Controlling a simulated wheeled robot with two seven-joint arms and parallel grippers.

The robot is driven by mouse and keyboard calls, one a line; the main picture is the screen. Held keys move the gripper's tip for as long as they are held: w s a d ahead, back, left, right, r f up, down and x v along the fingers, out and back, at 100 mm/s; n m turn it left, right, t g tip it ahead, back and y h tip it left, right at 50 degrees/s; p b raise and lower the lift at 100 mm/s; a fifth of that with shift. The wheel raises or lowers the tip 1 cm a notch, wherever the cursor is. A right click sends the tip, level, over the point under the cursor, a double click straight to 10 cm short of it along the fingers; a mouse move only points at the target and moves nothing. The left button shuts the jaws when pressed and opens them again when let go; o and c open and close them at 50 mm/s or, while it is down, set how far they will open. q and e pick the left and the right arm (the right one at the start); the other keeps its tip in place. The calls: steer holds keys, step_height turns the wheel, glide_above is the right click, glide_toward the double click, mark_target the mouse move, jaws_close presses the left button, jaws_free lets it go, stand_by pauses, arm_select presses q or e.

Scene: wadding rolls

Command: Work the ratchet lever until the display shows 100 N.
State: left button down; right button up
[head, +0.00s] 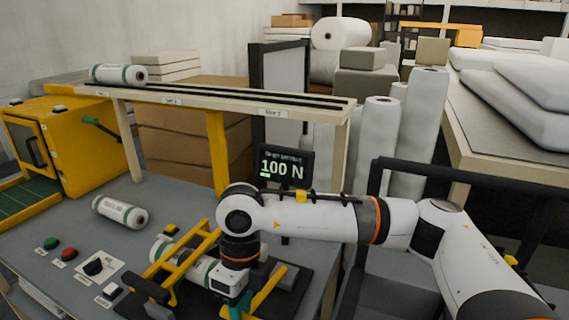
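The display (283,167) is a black panel behind the bench and reads "100 N" in light green digits. A yellow frame (197,243) with a black grip (151,290) stands at the front of the bench, over a white roll (190,265) with green bands. I cannot tell for certain which part is the ratchet lever. My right gripper (234,307) points down beside the frame and roll, at the bottom edge. Its fingertips are mostly hidden, so I cannot tell whether it is open or touches the lever. My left gripper is not in view.
A loose roll (120,212) lies on the grey bench left of the frame. Another roll (118,74) rests on the raised rail (215,96). A yellow machine (75,145) with a green-handled lever stands at left. Green, red and black controls (68,254) sit at front left.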

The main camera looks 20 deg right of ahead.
steer(key=shift+w+d+r+p, duration=0.2)
steer(key=shift+r+p, duration=0.2)
steer(key=shift+r, duration=0.45)
steer(key=shift+w+d+r+p, duration=0.25)
steer(key=shift+r+p, duration=0.1)
steer(key=shift+r, duration=0.55)
steer(key=shift+w+d+r+p, duration=0.2)
steer(key=shift+r+p, duration=0.2)
steer(key=shift+r, duration=0.45)
steer(key=shift+w+d+r+p, duration=0.15)
steer(key=shift+r+p, duration=0.1)
steer(key=shift+r, duration=0.35)
steer(key=shift+w+d+r+p, duration=0.1)
steer(key=shift+r+p, duration=0.1)
steer(key=shift+r, duration=0.35)
steer(key=shift+r, duration=0.1)
steer(key=shift+r+p, duration=1.4)
steer(key=shift+r, duration=1.5)
